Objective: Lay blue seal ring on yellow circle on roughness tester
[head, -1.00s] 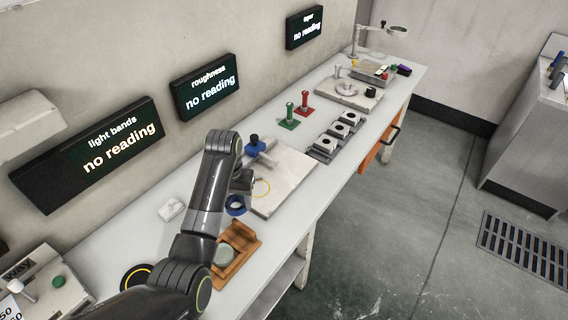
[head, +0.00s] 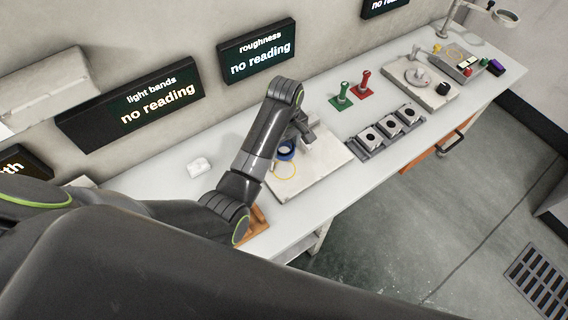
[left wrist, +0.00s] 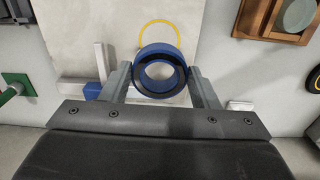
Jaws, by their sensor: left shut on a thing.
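The blue seal ring (left wrist: 138,66) is held between the two fingers of my left gripper (left wrist: 161,72) in the left wrist view. In the head view the ring (head: 286,153) shows beside the wrist of my left arm, over the roughness tester. The tester is a pale flat plate (head: 317,172) with a grey arm on it. The yellow circle (head: 279,174) is drawn on the plate, just below the ring in the head view. In the left wrist view part of the yellow circle (left wrist: 157,21) shows beyond the ring, partly hidden by it. My right gripper is not in view.
A white piece (head: 199,163) lies left of the tester. An orange-brown wooden fixture (head: 258,222) is partly hidden by my arm. Green (head: 343,98) and red (head: 363,84) handled tools and a row of grey blocks (head: 390,133) stand to the right.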

